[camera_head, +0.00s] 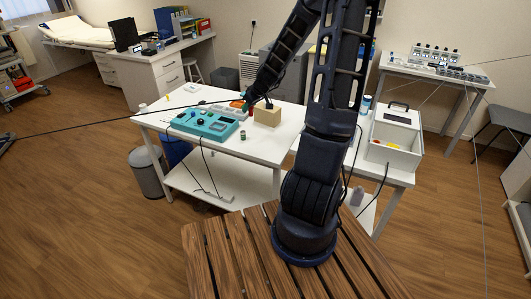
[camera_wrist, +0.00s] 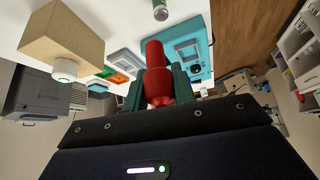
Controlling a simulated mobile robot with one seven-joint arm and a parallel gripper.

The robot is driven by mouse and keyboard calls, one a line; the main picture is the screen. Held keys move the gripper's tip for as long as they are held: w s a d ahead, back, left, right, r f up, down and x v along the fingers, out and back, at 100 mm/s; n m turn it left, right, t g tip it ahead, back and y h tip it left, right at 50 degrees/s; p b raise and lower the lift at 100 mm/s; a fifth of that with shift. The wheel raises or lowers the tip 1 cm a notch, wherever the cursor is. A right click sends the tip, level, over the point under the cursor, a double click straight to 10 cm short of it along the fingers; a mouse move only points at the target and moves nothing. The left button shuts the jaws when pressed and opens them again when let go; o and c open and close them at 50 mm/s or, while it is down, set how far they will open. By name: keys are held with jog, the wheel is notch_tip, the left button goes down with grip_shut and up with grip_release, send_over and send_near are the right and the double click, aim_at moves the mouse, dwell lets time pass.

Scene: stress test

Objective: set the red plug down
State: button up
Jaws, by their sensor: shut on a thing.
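The red plug (camera_wrist: 156,65) is held between the green fingers of my gripper (camera_wrist: 157,88) in the wrist view. My gripper is shut on its lower part, and its rounded red body stands out past the fingertips. In the head view my gripper (camera_head: 248,103) is small and partly hidden by my arm, over the back of the white table (camera_head: 255,151), and the plug cannot be made out there. Whether the plug touches anything is unclear. A teal panel device (camera_head: 205,125) lies on the table to the left; it also shows in the wrist view (camera_wrist: 205,48).
A beige box (camera_head: 267,116) stands close to the right of my gripper; the wrist view shows it too (camera_wrist: 62,38). A white open case (camera_head: 395,140) is on the right-hand table. Thin dark cables cross the teal device's side.

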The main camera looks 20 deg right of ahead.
jog(key=shift+s+d+r+n+g+y, duration=1.4)
jog(key=shift+s+r+n, duration=1.4)
jog(key=shift+s, duration=2.1)
jog(key=shift+t, duration=0.3)
jog(key=f, duration=2)
jog(key=shift+d, duration=0.2)
jog(key=shift+f, duration=0.1)
jog(key=o, duration=1)
